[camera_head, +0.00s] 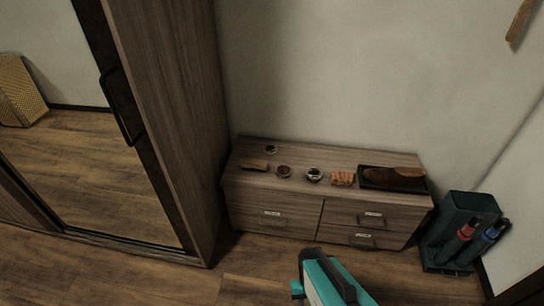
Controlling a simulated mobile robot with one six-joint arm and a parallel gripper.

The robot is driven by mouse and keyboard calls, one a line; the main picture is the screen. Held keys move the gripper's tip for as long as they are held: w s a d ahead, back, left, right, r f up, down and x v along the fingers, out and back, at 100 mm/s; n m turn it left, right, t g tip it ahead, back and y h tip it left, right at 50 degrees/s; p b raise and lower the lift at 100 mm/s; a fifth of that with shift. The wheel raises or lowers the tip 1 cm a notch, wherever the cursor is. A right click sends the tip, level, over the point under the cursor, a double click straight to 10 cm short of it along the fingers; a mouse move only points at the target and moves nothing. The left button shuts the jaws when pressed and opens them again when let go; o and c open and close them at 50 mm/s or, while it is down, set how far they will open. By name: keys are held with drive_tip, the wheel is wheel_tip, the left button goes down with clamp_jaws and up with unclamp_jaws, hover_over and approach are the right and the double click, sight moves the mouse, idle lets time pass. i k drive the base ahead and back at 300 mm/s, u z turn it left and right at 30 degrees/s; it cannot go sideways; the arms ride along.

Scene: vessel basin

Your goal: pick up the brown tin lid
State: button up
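Several small round things lie on top of a low wooden drawer bench (300,198). A brownish round piece (284,171), which looks like the brown tin lid, lies near the front edge, left of the middle. It is too small to tell whether it is a loose lid or sits on a tin. A dark round tin with a pale part (314,175) is to its right. Another small dark round piece (271,149) lies farther back. A teal and black part of my arm shows at the bottom, in front of the bench and well apart from these things. My gripper's fingers are not visible.
A brush (254,165) lies left of the brownish piece. A folded orange cloth (342,178) and a dark tray (423,187) with a brown shoe-like thing are to the right. A mirrored wardrobe (165,120) borders the left; a dark green umbrella bin (470,206) stands right.

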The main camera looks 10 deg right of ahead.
sight(270, 150)
drive_tip(key=z, duration=0.6)
drive_tip(key=k, duration=0.2)
drive_tip(key=u, duration=2.25)
drive_tip(key=i, duration=0.9)
drive_tip(key=z, duration=0.7)
